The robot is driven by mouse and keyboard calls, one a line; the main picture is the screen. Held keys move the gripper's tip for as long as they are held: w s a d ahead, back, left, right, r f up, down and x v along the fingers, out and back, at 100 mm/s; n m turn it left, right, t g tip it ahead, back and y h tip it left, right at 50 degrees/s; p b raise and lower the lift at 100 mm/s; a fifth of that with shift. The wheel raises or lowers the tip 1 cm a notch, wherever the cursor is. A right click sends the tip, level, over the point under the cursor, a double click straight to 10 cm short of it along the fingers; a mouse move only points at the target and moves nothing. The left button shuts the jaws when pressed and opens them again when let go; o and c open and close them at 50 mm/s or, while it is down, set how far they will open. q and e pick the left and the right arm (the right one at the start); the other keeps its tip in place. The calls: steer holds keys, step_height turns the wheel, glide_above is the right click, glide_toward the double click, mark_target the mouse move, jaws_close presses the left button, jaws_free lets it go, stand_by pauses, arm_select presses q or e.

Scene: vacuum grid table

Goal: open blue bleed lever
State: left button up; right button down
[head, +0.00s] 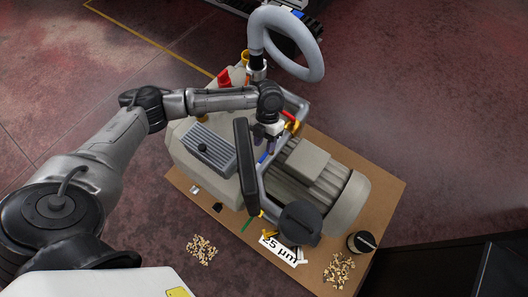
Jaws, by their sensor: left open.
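The blue bleed lever (263,158) shows as a small blue strip on the near side of the pump unit, beside a grey tube frame. My left arm reaches in from the left over the pump. My left gripper (267,143) points down just above the blue lever, very close to it. It is open; I cannot tell whether its fingers touch the lever or stand around it. The gripper partly hides the lever and its pivot. My right gripper is not in view.
The pump unit with its ribbed motor (345,200) stands on a brown board (180,184). A red handle (291,116) is close to the gripper's right. A thick grey hose (320,62) loops above. A "25 µm" label (284,252) and wood-coloured chips (202,249) lie in front.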

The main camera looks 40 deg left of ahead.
mark_target(264, 156)
arm_select(q)
steer(key=shift+b+x, duration=0.35)
steer(key=shift+x, duration=1.65)
jaws_close()
